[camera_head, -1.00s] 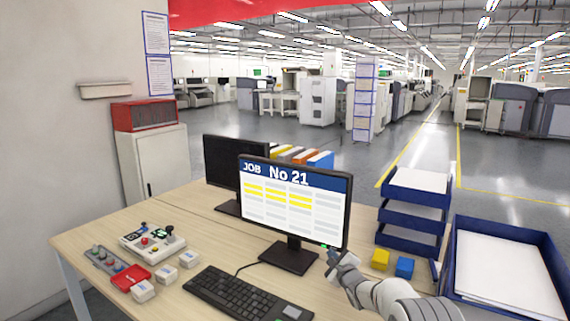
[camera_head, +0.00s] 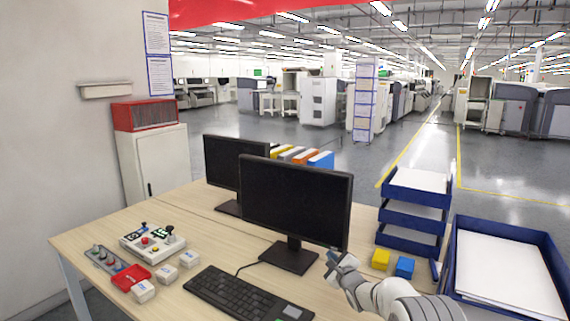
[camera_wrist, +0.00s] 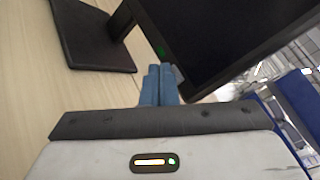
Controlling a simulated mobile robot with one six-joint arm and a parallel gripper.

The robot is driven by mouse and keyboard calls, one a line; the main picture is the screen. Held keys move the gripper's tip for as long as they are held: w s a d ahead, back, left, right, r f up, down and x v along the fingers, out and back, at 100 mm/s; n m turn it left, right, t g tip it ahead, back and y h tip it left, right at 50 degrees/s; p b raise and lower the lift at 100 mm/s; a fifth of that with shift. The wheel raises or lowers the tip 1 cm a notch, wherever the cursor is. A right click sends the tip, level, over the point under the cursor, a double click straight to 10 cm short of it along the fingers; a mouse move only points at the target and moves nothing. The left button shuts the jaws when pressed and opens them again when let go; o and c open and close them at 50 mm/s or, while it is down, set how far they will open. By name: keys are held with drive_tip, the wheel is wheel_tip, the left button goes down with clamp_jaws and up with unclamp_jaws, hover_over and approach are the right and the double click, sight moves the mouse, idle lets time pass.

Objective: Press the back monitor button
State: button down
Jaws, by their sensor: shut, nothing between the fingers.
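Two black monitors stand on the desk. The back monitor (camera_head: 225,165) is at the left, partly behind the front one, with a dark screen; I cannot make out its button. The front monitor (camera_head: 295,200) is also dark. My gripper (camera_head: 331,258) is shut and empty just below the front monitor's lower right corner. In the wrist view, the blue fingertips (camera_wrist: 160,72) point at the lower edge of a dark monitor (camera_wrist: 205,40), close to a small green button or light (camera_wrist: 161,51). I cannot tell whether they touch it.
A keyboard (camera_head: 245,298) lies in front of the monitors. Yellow (camera_head: 380,259) and blue (camera_head: 404,267) blocks, stacked blue trays (camera_head: 410,237) and a large paper tray (camera_head: 553,246) are on the right. A control box (camera_head: 150,243) and small white boxes stand on the left.

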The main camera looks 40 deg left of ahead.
drive_tip(key=s+b, duration=0.1)
drive_tip(key=s, duration=0.5)
drive_tip(key=shift+d, duration=0.4)
idle(0.6)
